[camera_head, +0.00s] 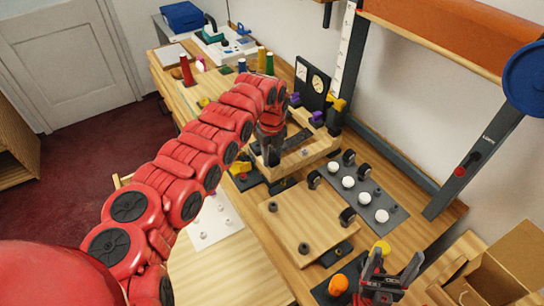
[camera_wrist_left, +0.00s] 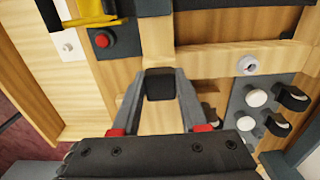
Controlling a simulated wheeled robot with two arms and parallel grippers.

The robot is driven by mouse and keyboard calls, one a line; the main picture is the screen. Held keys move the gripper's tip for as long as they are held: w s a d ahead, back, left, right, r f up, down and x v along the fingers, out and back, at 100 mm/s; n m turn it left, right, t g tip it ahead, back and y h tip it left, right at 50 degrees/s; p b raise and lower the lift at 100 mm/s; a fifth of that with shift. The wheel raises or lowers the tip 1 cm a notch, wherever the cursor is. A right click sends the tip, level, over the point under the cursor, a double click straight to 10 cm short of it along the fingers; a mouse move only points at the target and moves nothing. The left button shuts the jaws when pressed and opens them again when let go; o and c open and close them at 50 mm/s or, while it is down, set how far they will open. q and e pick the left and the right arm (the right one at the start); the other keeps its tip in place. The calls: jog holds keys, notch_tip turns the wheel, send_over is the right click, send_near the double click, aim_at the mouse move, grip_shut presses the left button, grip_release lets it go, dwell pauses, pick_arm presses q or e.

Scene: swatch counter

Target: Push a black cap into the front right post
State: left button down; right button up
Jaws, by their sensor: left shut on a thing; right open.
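My left gripper (camera_head: 270,152) is over the wooden frame in the middle of the counter. In the left wrist view its two fingers (camera_wrist_left: 160,88) are closed on a dark block-like piece, which looks like the black cap (camera_wrist_left: 160,84). Wood shows behind the cap; I cannot tell whether it touches anything there. A round grey fitting (camera_wrist_left: 248,65) sits on the wooden bar to its right. I cannot tell which post is the front right one. My right gripper (camera_head: 385,280) is open and empty near the counter's front edge.
A grey plate (camera_head: 378,190) with white round pieces (camera_head: 348,182) lies right of the wooden board (camera_head: 290,222). Black rounded pieces (camera_head: 348,217) stand around it. An orange knob (camera_head: 338,285) is beside my right gripper. A cardboard box (camera_head: 500,270) stands at the right.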

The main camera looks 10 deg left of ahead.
pick_arm(q)
jog(key=shift+s+f, duration=0.1)
jog(key=shift+f, duration=0.1)
jog(key=shift+c, duration=1.8)
grip_release()
jog(key=shift+d+f, duration=0.1)
